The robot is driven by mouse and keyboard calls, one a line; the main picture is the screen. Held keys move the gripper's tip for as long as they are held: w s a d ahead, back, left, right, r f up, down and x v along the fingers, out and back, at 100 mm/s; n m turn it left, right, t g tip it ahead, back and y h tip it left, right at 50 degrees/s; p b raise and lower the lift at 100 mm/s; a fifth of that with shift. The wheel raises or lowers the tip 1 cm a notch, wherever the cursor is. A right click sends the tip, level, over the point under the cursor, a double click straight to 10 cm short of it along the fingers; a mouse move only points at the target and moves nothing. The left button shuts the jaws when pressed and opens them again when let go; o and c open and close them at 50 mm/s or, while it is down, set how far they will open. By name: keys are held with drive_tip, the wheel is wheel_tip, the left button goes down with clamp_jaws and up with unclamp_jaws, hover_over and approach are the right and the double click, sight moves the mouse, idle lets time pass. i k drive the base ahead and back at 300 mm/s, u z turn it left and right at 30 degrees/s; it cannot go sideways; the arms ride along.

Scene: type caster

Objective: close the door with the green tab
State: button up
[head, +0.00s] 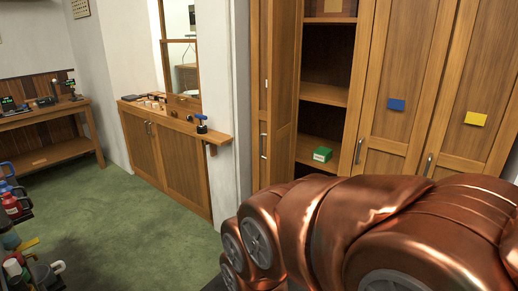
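A tall wooden cabinet stands at the right in the head view. One of its doors (284,85) stands open at the left of an uncovered section with shelves, seen at a steep angle. A metal handle (263,146) shows at the left of this opening. I cannot make out a green tab on the open door. A small green block (322,154) with a pale marking sits low in the open section. My copper-coloured arm fills the lower right and hides the cabinet's lower part. My gripper is not in view.
The shut doors to the right bear a blue tab (396,105) and a yellow tab (475,119). A low wooden cabinet (165,155) with a ledge stands left of the wall edge. Green carpet (130,235) is clear at centre left. Bottles and cups (12,205) crowd the left edge.

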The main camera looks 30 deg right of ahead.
sight(284, 16)
drive_tip(key=u, duration=0.05)
drive_tip(key=i, duration=1.25)
drive_tip(key=z, duration=1.15)
drive_tip(key=i, duration=0.9)
drive_tip(key=u, duration=1.35)
drive_tip(key=i, duration=0.2)
drive_tip(key=u, duration=0.15)
